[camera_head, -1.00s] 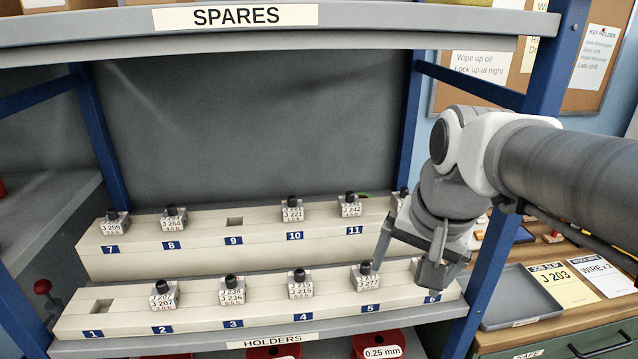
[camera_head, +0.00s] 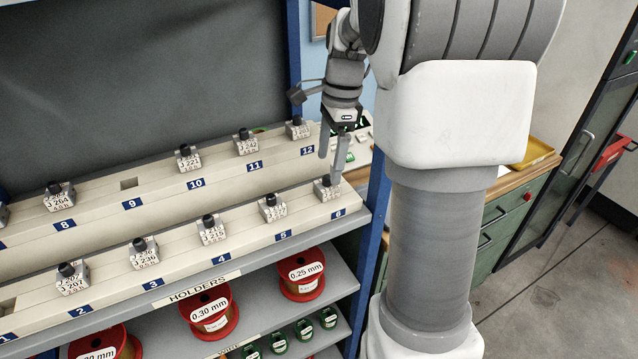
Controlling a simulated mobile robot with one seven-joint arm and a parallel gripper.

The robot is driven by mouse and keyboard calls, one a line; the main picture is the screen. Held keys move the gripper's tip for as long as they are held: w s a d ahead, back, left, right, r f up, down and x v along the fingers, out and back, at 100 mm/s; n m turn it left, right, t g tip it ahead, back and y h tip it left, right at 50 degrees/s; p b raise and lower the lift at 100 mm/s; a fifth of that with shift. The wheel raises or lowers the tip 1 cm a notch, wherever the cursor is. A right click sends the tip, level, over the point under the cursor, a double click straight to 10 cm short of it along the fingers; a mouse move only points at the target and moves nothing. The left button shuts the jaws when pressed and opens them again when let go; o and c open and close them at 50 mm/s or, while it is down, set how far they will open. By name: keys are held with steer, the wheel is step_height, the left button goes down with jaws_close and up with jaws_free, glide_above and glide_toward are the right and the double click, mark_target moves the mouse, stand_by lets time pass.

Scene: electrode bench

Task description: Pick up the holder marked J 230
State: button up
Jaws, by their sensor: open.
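The holder at number 3 (camera_head: 144,253) is a small grey block with a black knob, standing in the front row. Its small label seems to read J 230 or J 236; I cannot tell which for sure. My gripper (camera_head: 331,157) points down at the right end of the rows, with its two fingers apart and nothing seen between them. Its fingertips show just above and over the holder at number 6 (camera_head: 327,189); whether they touch it I cannot tell. The holder at number 3 is well to the left of my gripper and uncovered.
Other holders stand close by at number 2 (camera_head: 72,278), number 4 (camera_head: 211,230) and number 5 (camera_head: 271,207). The back row is raised, with an empty slot at number 9 (camera_head: 129,184). Red spools (camera_head: 211,312) sit on the shelf below. A blue post (camera_head: 375,225) stands right of the rows.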

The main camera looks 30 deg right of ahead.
mark_target(328, 176)
steer(key=f, duration=0.5)
steer(key=shift+a+f, duration=0.2)
steer(key=shift+a, duration=0.1)
steer(key=shift+s, duration=0.1)
steer(key=shift+c, duration=0.3)
jaws_close()
steer(key=shift+r, duration=0.1)
